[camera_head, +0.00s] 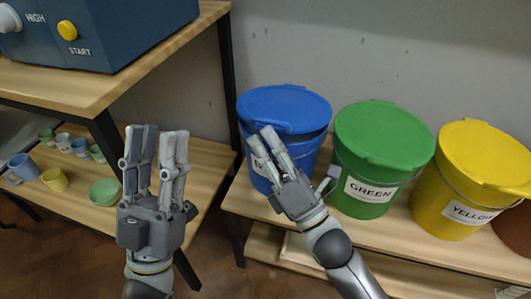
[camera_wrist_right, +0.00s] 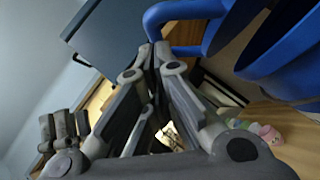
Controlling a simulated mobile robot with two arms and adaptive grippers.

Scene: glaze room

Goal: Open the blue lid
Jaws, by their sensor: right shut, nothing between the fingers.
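The blue lid (camera_head: 284,103) sits on top of the blue bucket (camera_head: 312,157), with its tab toward the front. My right gripper (camera_head: 262,138) is shut and empty, in front of the bucket, its fingertips just below the lid's front edge. In the right wrist view, the shut fingertips (camera_wrist_right: 154,52) are at the lid's blue loop-shaped tab (camera_wrist_right: 187,50); I cannot tell whether they touch. A dark gap shows between the lid and the bucket wall (camera_wrist_right: 290,65). The bucket's label is mostly hidden by my fingers. My left gripper (camera_head: 158,132) is open and empty, upright to the left.
A green bucket (camera_head: 366,190) and a yellow bucket (camera_head: 445,205) stand to the right on the same wooden shelf (camera_head: 240,197). At left, a dark blue machine (camera_head: 120,45) sits on a table, above a lower shelf with cups and a green bowl (camera_head: 103,193).

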